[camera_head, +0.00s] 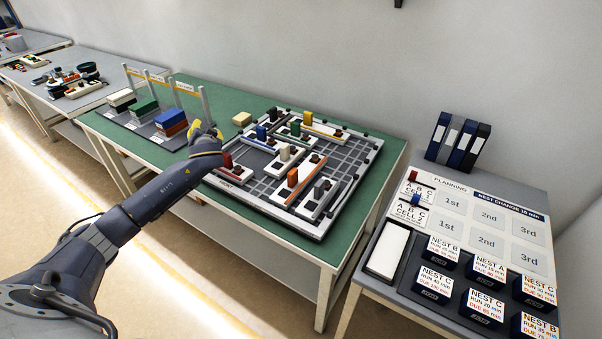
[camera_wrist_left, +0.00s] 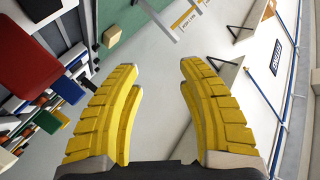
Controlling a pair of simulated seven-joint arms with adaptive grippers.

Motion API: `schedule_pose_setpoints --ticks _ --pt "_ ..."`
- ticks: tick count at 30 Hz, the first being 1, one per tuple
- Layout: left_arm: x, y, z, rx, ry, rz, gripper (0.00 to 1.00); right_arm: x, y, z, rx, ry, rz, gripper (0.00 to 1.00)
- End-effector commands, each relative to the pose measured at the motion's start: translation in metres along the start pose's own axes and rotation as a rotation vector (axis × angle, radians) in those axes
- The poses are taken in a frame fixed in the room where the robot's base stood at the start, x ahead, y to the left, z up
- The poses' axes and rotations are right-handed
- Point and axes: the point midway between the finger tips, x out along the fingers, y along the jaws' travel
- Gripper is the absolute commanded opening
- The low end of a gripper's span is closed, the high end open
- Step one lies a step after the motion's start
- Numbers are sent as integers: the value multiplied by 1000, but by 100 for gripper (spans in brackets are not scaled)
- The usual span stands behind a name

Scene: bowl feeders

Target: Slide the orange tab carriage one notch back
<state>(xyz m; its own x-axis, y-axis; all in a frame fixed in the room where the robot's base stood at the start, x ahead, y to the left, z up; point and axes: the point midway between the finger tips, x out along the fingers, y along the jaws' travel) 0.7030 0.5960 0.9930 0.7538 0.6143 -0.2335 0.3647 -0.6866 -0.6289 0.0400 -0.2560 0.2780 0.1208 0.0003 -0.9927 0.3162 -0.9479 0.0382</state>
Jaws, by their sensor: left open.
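The orange tab carriage (camera_head: 292,178) stands upright on a grid board (camera_head: 336,200), near the board's front right part, among other coloured tab carriages. A long orange strip runs beside it. My left gripper (camera_head: 207,128) is to the left of the board, apart from the orange carriage. In the left wrist view its yellow fingers (camera_wrist_left: 160,68) are spread wide with nothing between them. A large red tab (camera_wrist_left: 32,78) shows close at the left of that view. I cannot tell for certain which tab there is the orange one. My right gripper is not in view.
Neighbouring carriages have blue (camera_head: 261,132), green (camera_head: 295,128), white (camera_head: 284,153) and grey (camera_head: 319,188) tabs. A rack with stacked blocks (camera_head: 170,122) and upright posts stands left of the board. A planning table (camera_head: 480,215) stands to the right.

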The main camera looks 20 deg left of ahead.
Motion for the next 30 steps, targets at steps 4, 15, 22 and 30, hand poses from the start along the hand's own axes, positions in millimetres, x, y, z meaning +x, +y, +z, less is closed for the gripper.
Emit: schedule_pose_setpoints --ticks 4,15,22,30 --pt "-17 21 -38 -210 -87 124 40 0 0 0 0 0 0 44" --pt "-102 97 -84 -340 -375 481 40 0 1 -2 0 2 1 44" --pt "-174 126 -111 -254 -500 702 40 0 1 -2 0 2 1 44" --pt "-241 136 -131 -103 -559 880 40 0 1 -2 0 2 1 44"
